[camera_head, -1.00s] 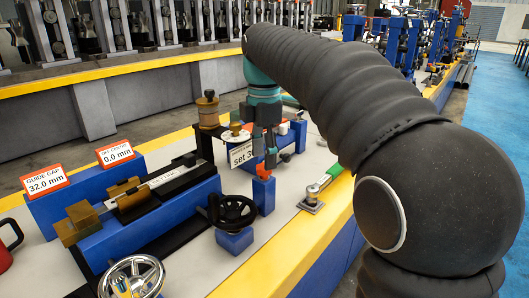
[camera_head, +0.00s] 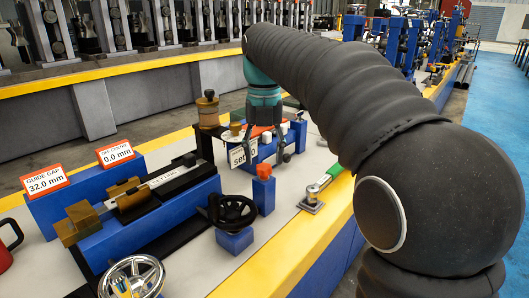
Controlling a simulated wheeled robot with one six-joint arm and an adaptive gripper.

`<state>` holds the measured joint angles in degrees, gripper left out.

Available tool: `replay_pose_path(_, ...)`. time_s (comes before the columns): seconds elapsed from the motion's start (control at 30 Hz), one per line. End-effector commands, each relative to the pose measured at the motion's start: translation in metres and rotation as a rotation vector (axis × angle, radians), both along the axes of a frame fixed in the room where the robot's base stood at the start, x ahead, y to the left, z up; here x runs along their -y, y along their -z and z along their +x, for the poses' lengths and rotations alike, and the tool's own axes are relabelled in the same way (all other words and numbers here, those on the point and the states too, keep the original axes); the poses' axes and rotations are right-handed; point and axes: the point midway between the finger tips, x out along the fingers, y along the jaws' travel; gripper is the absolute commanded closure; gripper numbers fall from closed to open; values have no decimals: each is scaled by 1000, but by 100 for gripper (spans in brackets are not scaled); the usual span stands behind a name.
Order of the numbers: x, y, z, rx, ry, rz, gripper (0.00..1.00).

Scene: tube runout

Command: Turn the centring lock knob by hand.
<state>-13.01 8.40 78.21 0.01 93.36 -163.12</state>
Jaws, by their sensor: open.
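A small red-orange knob (camera_head: 264,171) sits on top of a blue post (camera_head: 264,196), right of the black handwheel; I take it to be the centring lock knob. My gripper (camera_head: 268,152) hangs from the arm with its fingers pointing down and spread apart. It is open and empty, a little above and around the knob's line of sight, seemingly behind or above it. I cannot tell the exact gap to the knob. A white "set" sign (camera_head: 242,152) stands behind, partly covered by a finger.
A black handwheel (camera_head: 233,210) stands close left of the post. A silver handwheel (camera_head: 131,278) is at the front left. Orange signs read guide gap 32.0 mm (camera_head: 45,180) and off centre 0.0 mm (camera_head: 116,154). A metal clamp with green handle (camera_head: 313,198) lies to the right.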

Motion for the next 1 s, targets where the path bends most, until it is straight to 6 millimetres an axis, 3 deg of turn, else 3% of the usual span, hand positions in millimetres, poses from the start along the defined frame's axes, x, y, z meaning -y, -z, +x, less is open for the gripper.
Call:
replay_pose_path(0.2, 0, 0, 0, 0, -117, 0, 44)
replay_pose_path(0.5, 0, 1, 0, 0, -114, 0, 44)
replay_pose_path(1.0, 0, 20, 0, 0, -112, 0, 44)
